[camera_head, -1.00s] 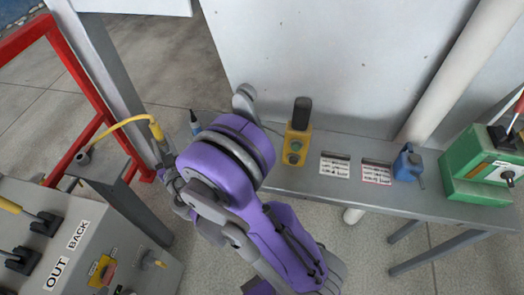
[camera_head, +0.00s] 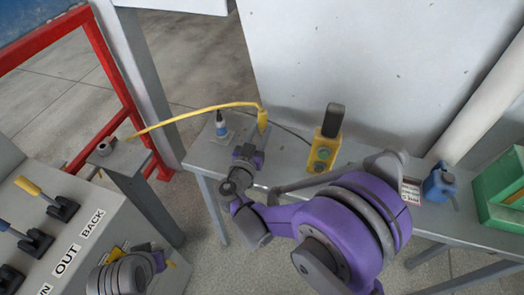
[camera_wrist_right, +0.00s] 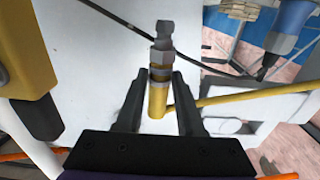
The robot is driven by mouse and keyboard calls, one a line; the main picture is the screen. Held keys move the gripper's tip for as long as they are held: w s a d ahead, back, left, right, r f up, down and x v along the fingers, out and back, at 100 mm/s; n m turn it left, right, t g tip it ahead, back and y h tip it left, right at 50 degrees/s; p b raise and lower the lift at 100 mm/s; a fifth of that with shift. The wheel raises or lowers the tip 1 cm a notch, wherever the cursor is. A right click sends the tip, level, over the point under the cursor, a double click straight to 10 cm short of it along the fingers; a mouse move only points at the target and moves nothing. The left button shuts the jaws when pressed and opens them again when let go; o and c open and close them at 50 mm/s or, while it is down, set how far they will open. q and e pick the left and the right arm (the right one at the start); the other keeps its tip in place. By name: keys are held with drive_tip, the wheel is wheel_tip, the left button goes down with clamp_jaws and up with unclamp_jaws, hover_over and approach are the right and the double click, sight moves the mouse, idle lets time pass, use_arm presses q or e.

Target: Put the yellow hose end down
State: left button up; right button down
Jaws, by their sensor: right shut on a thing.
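The yellow hose end (camera_head: 263,117) is upright over the left part of the grey table, with the yellow hose (camera_head: 190,115) arching left from it to a grey post. In the right wrist view the hose end (camera_wrist_right: 158,98) is a yellow sleeve with a metal fitting at its tip. My right gripper (camera_head: 258,140) is shut on it; the two dark fingers (camera_wrist_right: 159,100) flank the sleeve. I cannot tell whether the hose end touches the table.
A blue can (camera_head: 440,184) and a green case (camera_head: 500,190) are further right. A red frame (camera_head: 122,92) and lever panel are left.

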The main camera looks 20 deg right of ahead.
use_arm(q)
drive_tip(key=shift+s+f+b, duration=0.35)
drive_tip(key=shift+f+b, duration=0.1)
drive_tip(key=shift+f, duration=0.3)
use_arm(e)
drive_tip(key=shift+s+f, duration=0.1)
drive_tip(key=shift+f, duration=3.1)
drive_tip(key=shift+f, duration=0.1)
drive_tip(key=c, duration=1)
unclamp_jaws()
drive_tip(key=shift+f, duration=0.15)
use_arm(q)
drive_tip(key=shift+f, duration=0.1)
use_arm(e)
drive_tip(key=o, duration=0.5)
drive_tip(key=shift+r, duration=0.3)
use_arm(q)
drive_tip(key=shift+s+f+b, duration=0.25)
drive_tip(key=shift+f+b, duration=0.3)
drive_tip(key=shift+f, duration=0.1)
drive_tip(key=shift+s+f+b, duration=0.25)
drive_tip(key=shift+f+b, duration=0.25)
drive_tip(key=shift+f, duration=0.15)
use_arm(e)
drive_tip(key=shift+v, duration=6)
